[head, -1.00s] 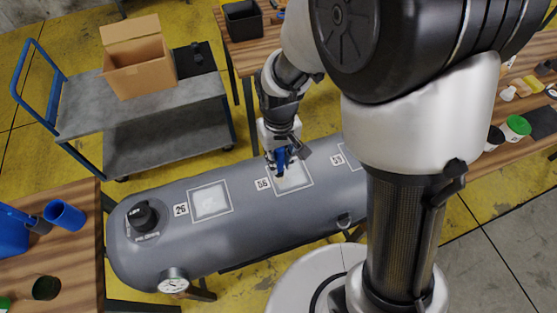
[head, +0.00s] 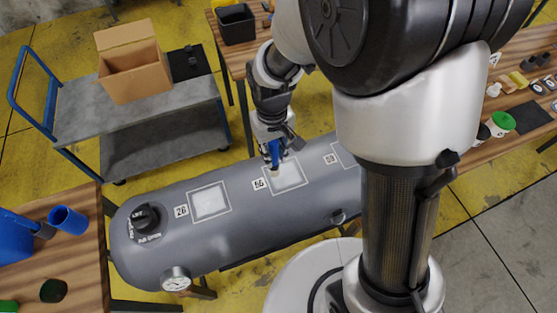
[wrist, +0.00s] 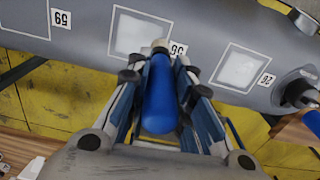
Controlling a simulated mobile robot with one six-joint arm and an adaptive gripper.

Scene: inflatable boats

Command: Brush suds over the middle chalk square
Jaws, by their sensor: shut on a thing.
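My gripper (head: 275,148) is shut on a blue-handled brush (wrist: 158,100) above a grey tank (head: 240,230). The brush's pale tip (wrist: 160,46) points down at the edge of the middle chalk square (head: 290,177), near its number label (head: 259,184); I cannot tell whether it touches. The middle square also shows in the wrist view (wrist: 128,36), with a whitish patch inside. The square marked 26 (head: 210,202) has a whitish patch too. The square marked 59 (head: 347,153) is partly hidden by my arm in the head view.
A black knob (head: 145,218) and a gauge (head: 176,279) sit at the tank's left end. A blue cup (head: 67,220) stands on the left wooden table. A trolley (head: 75,110) carries a cardboard box (head: 134,68). The right table (head: 470,148) holds several small items.

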